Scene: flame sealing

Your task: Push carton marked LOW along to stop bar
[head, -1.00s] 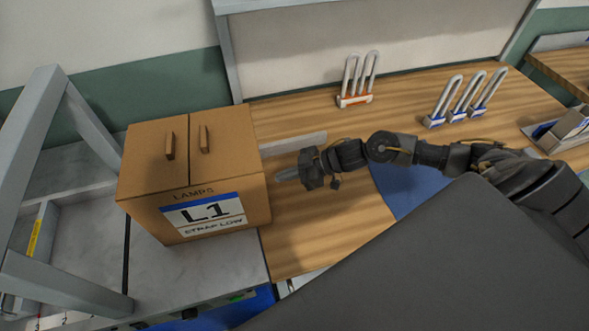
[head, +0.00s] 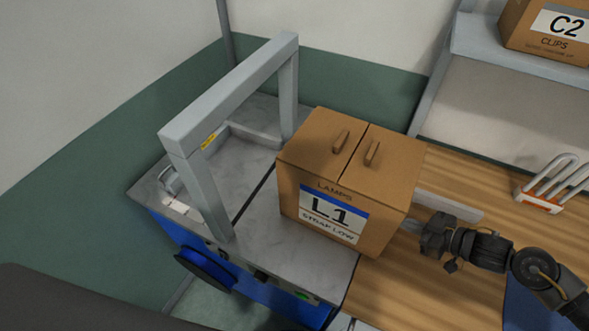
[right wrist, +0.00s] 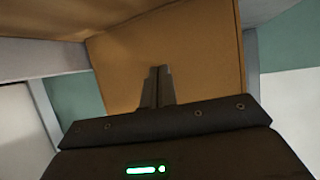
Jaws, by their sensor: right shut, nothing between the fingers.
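The carton marked L1 STRAP LOW (head: 318,175) stands upright on the right part of the grey machine top (head: 290,250), to the right of a grey arch (head: 225,98). A low grey bar with a yellow label (head: 208,142), apparently the stop bar, lies past the arch, well apart from the carton. My right gripper (head: 412,227) is shut and empty at the carton's right side. In the right wrist view its closed fingers (right wrist: 157,85) point at the carton's plain brown side (right wrist: 205,60); I cannot tell whether they touch. My left gripper is not in view.
A pale rail (head: 452,205) runs along the wooden table (head: 400,300) behind my right gripper. An orange-based rack (head: 540,203) stands at right. A C2 CLIPS carton (head: 545,28) sits on the shelf above. The machine top under the arch is clear.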

